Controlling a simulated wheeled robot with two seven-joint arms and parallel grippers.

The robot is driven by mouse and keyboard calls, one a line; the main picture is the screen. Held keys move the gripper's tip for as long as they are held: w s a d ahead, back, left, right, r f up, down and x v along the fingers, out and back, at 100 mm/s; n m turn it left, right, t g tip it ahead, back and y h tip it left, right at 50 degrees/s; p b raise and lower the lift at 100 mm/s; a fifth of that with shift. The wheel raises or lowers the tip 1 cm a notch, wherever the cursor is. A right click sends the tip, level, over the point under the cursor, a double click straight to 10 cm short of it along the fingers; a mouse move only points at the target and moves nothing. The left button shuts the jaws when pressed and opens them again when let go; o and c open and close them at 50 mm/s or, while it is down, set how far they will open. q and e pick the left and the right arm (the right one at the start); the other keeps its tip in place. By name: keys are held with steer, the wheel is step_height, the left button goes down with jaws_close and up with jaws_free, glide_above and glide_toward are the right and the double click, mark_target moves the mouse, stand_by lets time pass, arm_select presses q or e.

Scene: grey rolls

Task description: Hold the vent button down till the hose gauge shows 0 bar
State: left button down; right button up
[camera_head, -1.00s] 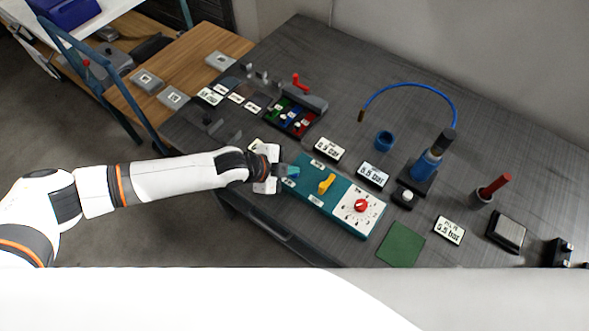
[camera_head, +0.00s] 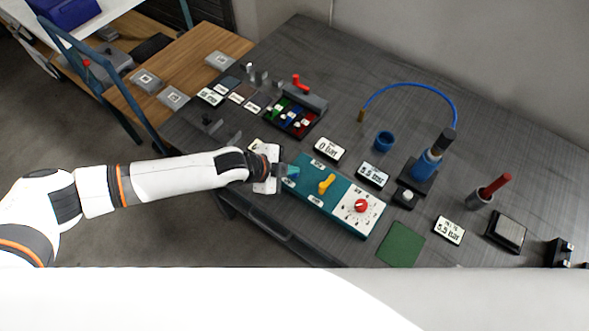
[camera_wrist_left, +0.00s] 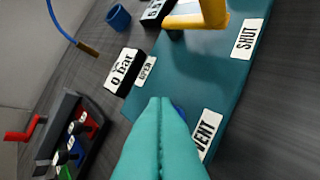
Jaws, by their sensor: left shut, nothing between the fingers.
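The teal valve panel (camera_head: 335,208) sits near the table's front edge, with a yellow lever (camera_head: 326,184) and a red knob (camera_head: 361,206). My left gripper (camera_head: 289,174) is shut and empty at the panel's left end. In the left wrist view its teal fingertips (camera_wrist_left: 162,102) are over the vent button (camera_wrist_left: 179,110), of which a blue sliver shows beside the VENT label (camera_wrist_left: 207,134). The fingers hide most of the button, and how far it is pressed cannot be seen. The hose gauge (camera_head: 330,149) reads 0 bar, also in the left wrist view (camera_wrist_left: 123,71).
Two other displays, behind the panel (camera_head: 373,174) and at right (camera_head: 449,230), read 5.5 bar. A blue hose (camera_head: 412,84) arcs behind to a blue pump (camera_head: 426,165). A blue cup (camera_head: 384,140) stands between. A tray with coloured parts (camera_head: 291,118) lies left.

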stand_by(0.6)
arm_select(q)
steer(key=shift+r+p, duration=0.9)
steer(key=shift+r, duration=0.05)
steer(key=shift+r, duration=0.1)
step_height(320, 180, up, 5)
steer(key=p, duration=0.4)
steer(key=shift+p, duration=0.3)
